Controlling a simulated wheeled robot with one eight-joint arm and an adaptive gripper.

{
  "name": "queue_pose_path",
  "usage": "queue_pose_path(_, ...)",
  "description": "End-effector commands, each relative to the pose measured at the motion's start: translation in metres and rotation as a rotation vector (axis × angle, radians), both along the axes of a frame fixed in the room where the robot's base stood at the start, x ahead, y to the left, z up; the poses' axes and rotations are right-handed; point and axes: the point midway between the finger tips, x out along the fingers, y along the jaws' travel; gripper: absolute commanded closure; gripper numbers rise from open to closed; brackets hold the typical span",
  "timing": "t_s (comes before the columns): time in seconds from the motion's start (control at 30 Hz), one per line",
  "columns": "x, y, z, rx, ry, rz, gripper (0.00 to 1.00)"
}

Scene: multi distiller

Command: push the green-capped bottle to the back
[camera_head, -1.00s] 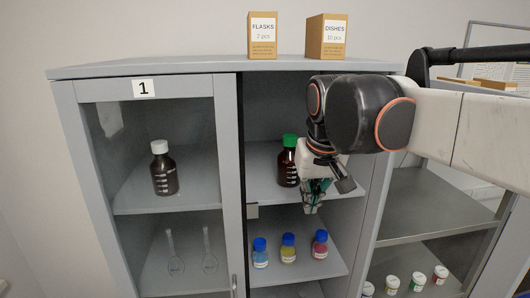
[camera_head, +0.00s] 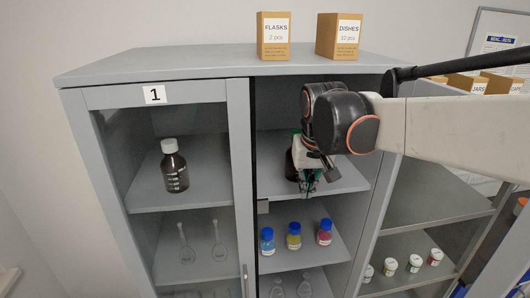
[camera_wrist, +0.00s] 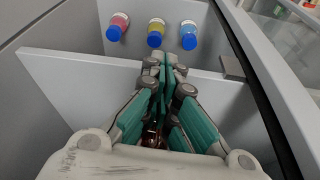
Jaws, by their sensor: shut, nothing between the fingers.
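The green-capped brown bottle (camera_head: 289,166) stands on the upper shelf of the right cabinet bay in the head view. My gripper and wrist hide most of it; only its left side and a sliver of green cap show. My gripper (camera_head: 308,190) is inside this bay, fingers pointing down, in front of the bottle's right part. Whether they touch, I cannot tell. In the wrist view my gripper (camera_wrist: 166,68) is shut with no object between the fingertips. A small dark brown patch (camera_wrist: 152,138) shows between the finger linkages, probably the bottle.
A white-capped brown bottle (camera_head: 173,166) stands behind glass in the left bay. Blue-capped bottles with blue (camera_head: 267,241), yellow (camera_head: 294,236) and red (camera_head: 324,232) contents stand on the shelf below. The cabinet's middle post (camera_head: 241,180) borders the bay on the left.

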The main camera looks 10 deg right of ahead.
Motion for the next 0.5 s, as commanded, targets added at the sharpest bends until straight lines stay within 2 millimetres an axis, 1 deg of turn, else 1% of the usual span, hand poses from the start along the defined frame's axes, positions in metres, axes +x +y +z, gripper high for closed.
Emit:
queue_pose_path(0.07,0.005,0.0,-0.013,0.0,0.0,0.0,1.0)
queue_pose_path(0.1,0.009,-0.001,-0.015,0.0,0.0,0.0,1.0)
queue_pose_path(0.3,0.033,-0.003,-0.013,0.0,0.0,0.0,1.0)
queue_pose_path(0.5,0.043,-0.004,-0.014,0.0,0.0,0.0,1.0)
